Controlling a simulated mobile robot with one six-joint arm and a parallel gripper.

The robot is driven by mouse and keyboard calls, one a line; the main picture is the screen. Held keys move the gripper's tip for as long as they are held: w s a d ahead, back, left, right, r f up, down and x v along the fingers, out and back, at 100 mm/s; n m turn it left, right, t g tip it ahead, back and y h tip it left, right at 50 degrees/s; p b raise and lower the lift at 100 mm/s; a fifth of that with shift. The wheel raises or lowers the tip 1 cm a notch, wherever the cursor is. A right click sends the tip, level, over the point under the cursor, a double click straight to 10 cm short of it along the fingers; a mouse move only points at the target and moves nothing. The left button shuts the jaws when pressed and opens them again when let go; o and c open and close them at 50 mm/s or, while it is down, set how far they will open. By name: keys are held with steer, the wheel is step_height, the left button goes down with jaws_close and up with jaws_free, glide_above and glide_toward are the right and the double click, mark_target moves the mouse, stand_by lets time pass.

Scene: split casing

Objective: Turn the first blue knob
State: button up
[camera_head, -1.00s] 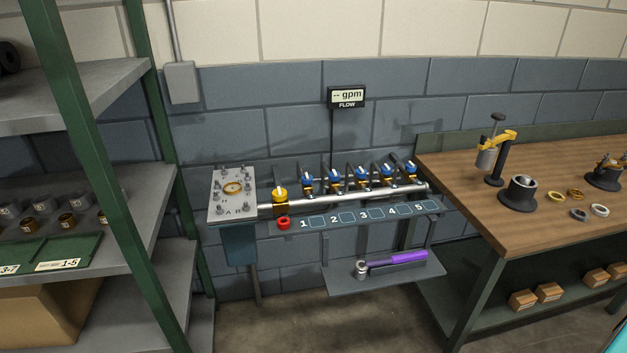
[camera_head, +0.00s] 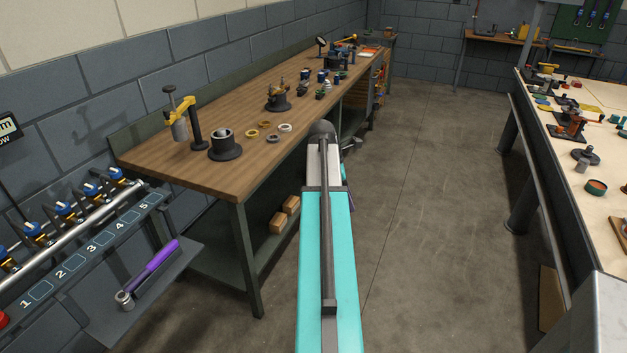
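A row of blue knobs sits on a silver pipe (camera_head: 75,227) at the left, behind a ledge numbered 1 to 5. The first blue knob (camera_head: 4,253), the one by number 1, is at the left picture edge and partly cut off. The second blue knob (camera_head: 33,229) and the others run up to the right. My turquoise arm stretches forward in the middle, well to the right of the knobs. Its own links largely hide my gripper; only dark metal parts show by the arm's far end, and its finger state cannot be made out.
A wooden workbench (camera_head: 180,165) with fixtures and rings stands between the knobs and the far wall. A low shelf (camera_head: 150,295) with a purple-handled tool (camera_head: 150,262) sticks out below the ledge. Another table (camera_head: 590,95) stands at the right. The floor between is clear.

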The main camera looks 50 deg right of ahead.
steer(key=w+a+f+m, duration=0.1)
steer(key=w+a+f, duration=0.3)
steer(key=a+f, duration=0.3)
steer(key=w+a+f+y, duration=0.1)
steer(key=w+a+f, duration=0.2)
steer(key=a+f, duration=0.4)
steer(key=w+a+f+m, duration=0.1)
steer(key=w+a+f, duration=0.3)
steer(key=a+f, duration=0.35)
steer(key=s+a+f+m+y, duration=0.1)
steer(key=a+f, duration=0.4)
steer(key=a, duration=0.4)
steer(key=s+a+f+m, duration=0.1)
steer(key=a+f, duration=0.5)
steer(key=a, duration=0.3)
steer(key=s+a+f+m+g, duration=0.1)
steer(key=s+a+f, duration=0.4)
steer(key=s+a, duration=0.2)
steer(key=s+a+f+m+g, duration=0.1)
steer(key=s+a+f, duration=0.5)
steer(key=a, duration=0.6)
steer(key=shift+s+m, duration=0.7)
steer(key=shift+s, duration=0.4)
